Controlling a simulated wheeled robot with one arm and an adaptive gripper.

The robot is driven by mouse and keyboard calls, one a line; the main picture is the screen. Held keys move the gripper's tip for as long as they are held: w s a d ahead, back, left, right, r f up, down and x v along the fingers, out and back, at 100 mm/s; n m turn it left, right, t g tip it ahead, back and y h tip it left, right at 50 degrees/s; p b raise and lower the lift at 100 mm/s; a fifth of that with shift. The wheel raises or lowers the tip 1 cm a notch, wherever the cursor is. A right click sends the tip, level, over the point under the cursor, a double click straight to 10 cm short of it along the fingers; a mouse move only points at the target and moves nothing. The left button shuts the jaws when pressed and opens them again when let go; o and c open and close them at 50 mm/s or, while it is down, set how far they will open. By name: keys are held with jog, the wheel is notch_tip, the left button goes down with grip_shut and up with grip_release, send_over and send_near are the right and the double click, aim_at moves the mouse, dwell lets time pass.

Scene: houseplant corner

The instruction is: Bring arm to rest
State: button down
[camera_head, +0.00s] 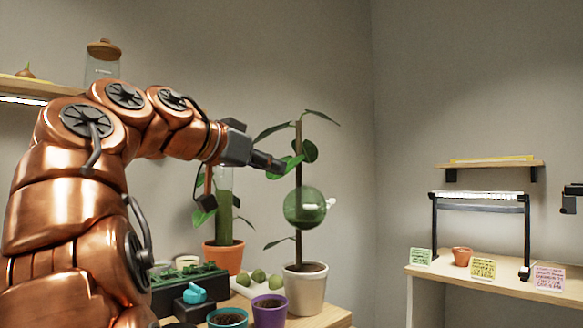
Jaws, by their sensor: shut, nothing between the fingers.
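My copper-coloured arm (75,190) rises at the left and bends over to the right. My gripper (268,162) is at its end, in front of a tall staked plant (299,140) with broad green leaves. The fingers are shut with nothing between them. The fingertips overlap a leaf in the picture; I cannot tell whether they touch it. A green glass globe (305,207) shows against the stake, below and right of my gripper. My arm hides part of the table and wall behind it.
The staked plant stands in a white pot (305,289) on a wooden table. Near it are a terracotta pot (224,256), a purple pot (270,311), a teal pot (228,318) and a green seedling tray (190,276). A side table (500,283) with a lamp frame (480,196) stands right.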

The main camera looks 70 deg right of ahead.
jog(key=shift+w+a+r, duration=0.1)
jog(key=shift+w+a, duration=0.15)
jog(key=shift+a, duration=0.25)
jog(key=w+a+f+n+t+y+p, duration=0.35)
jog(key=w+f+n+t+p, duration=0.25)
jog(key=w+n+p, duration=0.55)
jog(key=w+a+f+n+t+y+p, duration=0.1)
jog(key=w+a+f+n+y+p, duration=0.15)
jog(key=a+f+p, duration=0.5)
jog(key=s+a+f+n+y+p, duration=0.2)
jog(key=s+a+n+p, duration=0.1)
jog(key=a, duration=0.6)
jog(key=s+a+f+n+g+y+p, duration=0.1)
jog(key=s+a+f+n+y+p, duration=0.1)
jog(key=s+a+p, duration=0.3)
jog(key=s+a+f+n+y+p, duration=0.2)
jog(key=a+n+p, duration=0.3)
jog(key=a+p, duration=0.4)
jog(key=s+a+y, duration=0.1)
jog(key=a, duration=0.3)
jog(key=shift+s, duration=0.4)
